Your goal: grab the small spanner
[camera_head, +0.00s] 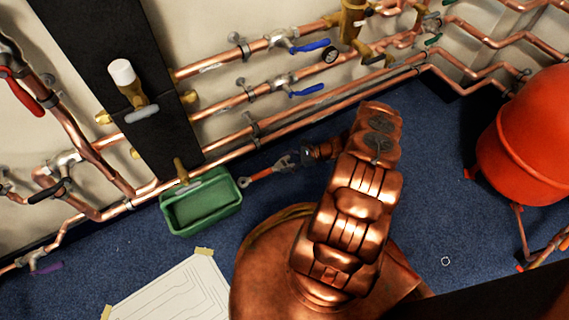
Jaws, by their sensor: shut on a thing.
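My gripper (287,162) reaches left from the copper-coloured arm, low on the picture's middle, beside the green tray. It is shut on a small spanner (258,176), a thin tool with a reddish shaft and a small darker end pointing left. The spanner's free end is close to the right rim of the green tray (236,190). I cannot tell whether it touches the rim or the floor. The spanner's other end is hidden between the fingers.
Copper pipes (235,105) with blue-handled valves run along the wall behind. A black panel (110,55) stands at the left. A red-orange tank (530,140) stands at the right. A taped drawing sheet (175,295) lies on the blue floor. Open floor (440,190) shows right of my arm.

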